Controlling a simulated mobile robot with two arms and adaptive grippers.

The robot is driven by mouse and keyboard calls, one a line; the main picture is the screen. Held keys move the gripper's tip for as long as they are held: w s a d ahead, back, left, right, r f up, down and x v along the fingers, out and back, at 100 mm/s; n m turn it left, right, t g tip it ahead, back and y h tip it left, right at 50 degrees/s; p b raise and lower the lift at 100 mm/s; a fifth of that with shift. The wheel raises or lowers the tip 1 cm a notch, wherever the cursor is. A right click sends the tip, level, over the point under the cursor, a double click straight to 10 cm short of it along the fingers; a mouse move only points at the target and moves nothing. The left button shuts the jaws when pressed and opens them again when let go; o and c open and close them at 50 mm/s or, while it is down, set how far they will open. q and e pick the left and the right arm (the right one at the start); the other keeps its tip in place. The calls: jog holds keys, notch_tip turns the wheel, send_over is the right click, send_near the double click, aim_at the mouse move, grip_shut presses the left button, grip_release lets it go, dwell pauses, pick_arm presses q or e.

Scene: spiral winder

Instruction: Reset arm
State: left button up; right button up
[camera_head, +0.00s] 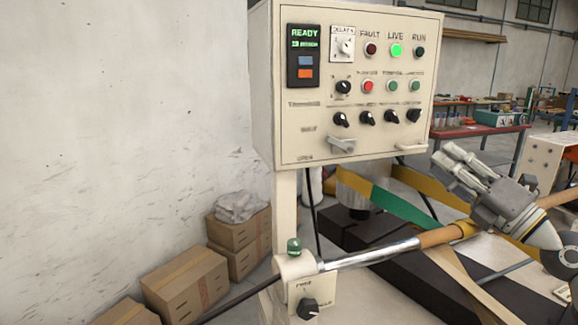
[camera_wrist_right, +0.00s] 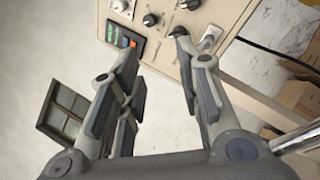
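The winder's arm looks like a long bar with a chrome sleeve (camera_head: 370,255) and a tan, wood-coloured section (camera_head: 440,236), running from a cream post up to the right. The sleeve also shows at the lower right edge of the right wrist view (camera_wrist_right: 300,138). My right gripper (camera_head: 446,156) is above the bar, right of the control panel (camera_head: 352,100), pointing up and left. In the right wrist view its fingers (camera_wrist_right: 160,52) are spread with nothing between them; the panel (camera_wrist_right: 215,20) shows beyond. My left gripper is not seen.
The panel has a READY display (camera_head: 303,48), a lit green LIVE lamp (camera_head: 396,51), and several knobs. A knob box (camera_head: 312,298) sits on the post. Green and yellow belts (camera_head: 385,207) cross behind the bar. Cardboard boxes (camera_head: 185,285) stand by the left wall.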

jog(key=s+d+f+m+g+h, duration=0.1)
jog(key=s+f+m+h, duration=0.35)
jog(key=f+m, duration=0.55)
jog(key=s+f+m+g+h, duration=0.25)
jog(key=f+m+h, duration=0.45)
jog(key=f, duration=0.5)
jog(key=s+d+f+m+g+h, duration=0.1)
jog(key=s+f+m+h, duration=0.35)
jog(key=f+m, duration=0.6)
jog(key=s+a+f+m+g+y, duration=0.1)
jog(key=s+a+f+g+y, duration=0.2)
jog(key=s+f, duration=0.4)
jog(key=s+a+f+g, duration=0.4)
jog(key=s, duration=0.4)
jog(key=s+a+f+m+g+y, duration=0.1)
jog(key=s+a+f+g+y, duration=0.2)
jog(key=s+f, duration=0.4)
notch_tip(320, 180, down, 25)
jog(key=s+a+g+h, duration=0.1)
jog(key=s+g, duration=0.1)
jog(key=s+d+f, duration=0.3)
jog(key=s+f, duration=1.3)
jog(key=s, duration=0.1)
jog(key=shift+s+n+g+h, duration=0.15)
jog(key=shift+n+g+h, duration=0.2)
jog(key=shift+g, duration=0.1)
